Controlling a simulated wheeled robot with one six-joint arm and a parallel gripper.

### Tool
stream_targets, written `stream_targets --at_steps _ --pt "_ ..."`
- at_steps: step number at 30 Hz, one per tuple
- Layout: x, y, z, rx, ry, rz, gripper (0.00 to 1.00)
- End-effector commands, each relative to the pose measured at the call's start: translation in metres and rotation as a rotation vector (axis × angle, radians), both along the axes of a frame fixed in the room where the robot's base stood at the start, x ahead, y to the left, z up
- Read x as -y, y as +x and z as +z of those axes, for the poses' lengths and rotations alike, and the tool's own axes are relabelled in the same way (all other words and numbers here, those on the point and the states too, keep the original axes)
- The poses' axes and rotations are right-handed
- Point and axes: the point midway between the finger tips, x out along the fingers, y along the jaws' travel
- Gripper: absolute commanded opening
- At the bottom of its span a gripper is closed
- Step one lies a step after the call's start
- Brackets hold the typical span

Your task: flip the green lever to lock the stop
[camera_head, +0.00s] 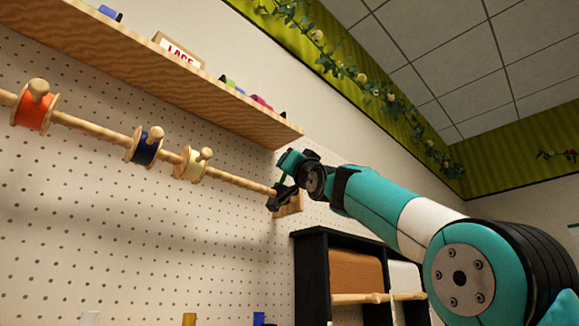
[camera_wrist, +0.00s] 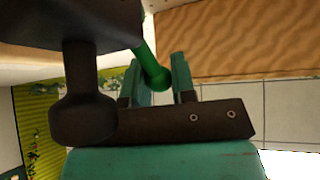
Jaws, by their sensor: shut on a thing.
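The green lever (camera_wrist: 150,65) shows in the wrist view as a rod with a rounded end, slanting down from a dark body at the top left. My gripper (camera_wrist: 163,70) has its two teal fingers on either side of the lever's end and is shut on it. A dark knob (camera_wrist: 82,115) hangs at the left of that view; I cannot tell for sure whether it is part of the stop. In the head view my gripper (camera_head: 285,172) is at the right end of the wooden rod (camera_head: 235,179), by the wall bracket. The lever is not clear there.
An orange spool (camera_head: 34,109), a navy spool (camera_head: 146,150) and a cream spool (camera_head: 191,166) sit on the rod, left of my gripper. A wooden shelf (camera_head: 190,80) runs above. A black cabinet (camera_head: 309,275) stands below my arm.

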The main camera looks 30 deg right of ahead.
Motion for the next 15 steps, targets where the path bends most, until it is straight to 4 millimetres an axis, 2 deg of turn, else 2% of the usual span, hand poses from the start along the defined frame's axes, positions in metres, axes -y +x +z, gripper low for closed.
stream_targets --at_steps 5,6,9,15 --pt "0.0004 -0.0004 0.0005 0.002 0.0 -0.002 0.0" --pt "0.0004 -0.0004 0.0005 0.002 0.0 -0.002 0.26" --pt "0.0004 -0.0003 0.0004 0.002 0.0 -0.002 0.49" --pt "0.0001 -0.0002 0.0002 0.001 -0.001 -0.001 0.49"
